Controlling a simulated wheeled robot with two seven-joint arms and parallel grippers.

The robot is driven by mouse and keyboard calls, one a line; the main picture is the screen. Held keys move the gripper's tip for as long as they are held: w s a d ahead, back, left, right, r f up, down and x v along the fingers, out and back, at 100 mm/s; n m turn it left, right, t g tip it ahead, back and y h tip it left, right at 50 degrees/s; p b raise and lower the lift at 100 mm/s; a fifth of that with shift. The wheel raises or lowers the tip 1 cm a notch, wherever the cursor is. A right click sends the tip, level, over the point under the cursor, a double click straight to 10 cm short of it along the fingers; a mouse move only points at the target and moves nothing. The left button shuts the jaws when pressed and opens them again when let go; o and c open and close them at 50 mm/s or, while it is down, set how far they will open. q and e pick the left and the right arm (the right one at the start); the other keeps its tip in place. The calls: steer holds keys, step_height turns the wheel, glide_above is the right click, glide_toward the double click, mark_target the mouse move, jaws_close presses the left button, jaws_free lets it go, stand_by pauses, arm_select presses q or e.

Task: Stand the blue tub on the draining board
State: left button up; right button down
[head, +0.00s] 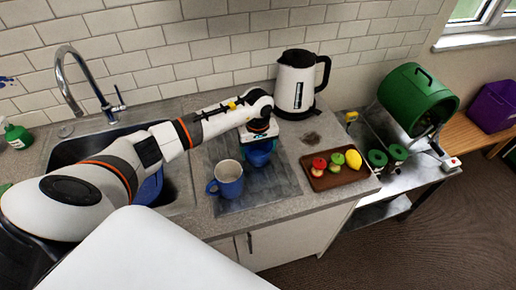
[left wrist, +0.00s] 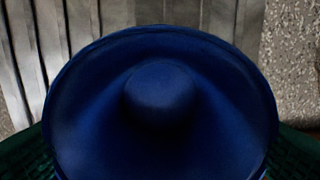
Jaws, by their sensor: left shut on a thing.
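The blue tub (head: 259,157) is under my left gripper (head: 261,146) in the head view, over the grey draining board (head: 236,206). My left gripper is shut on it. In the left wrist view the tub (left wrist: 160,130) fills most of the picture, with a round raised middle and dark green finger pads at its left and right sides. The ribbed draining board (left wrist: 25,60) shows behind it. I cannot tell whether the tub's base touches the board. My right gripper is not in view.
A blue-and-white mug (head: 229,180) stands on the board just left of the tub. A white kettle (head: 296,85) is behind right. A brown tray (head: 334,179) with toy fruit lies to the right. The sink (head: 180,190), with a blue item (head: 151,187) in it, is left.

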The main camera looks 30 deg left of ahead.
arm_select(q)
steer(key=o, duration=0.9)
steer(key=shift+r+p, duration=0.25)
steer(key=shift+p, duration=0.05)
step_height(320, 180, up, 12)
steer(key=b, duration=0.4)
steer(key=shift+b, duration=0.4)
steer(key=shift+f, duration=0.15)
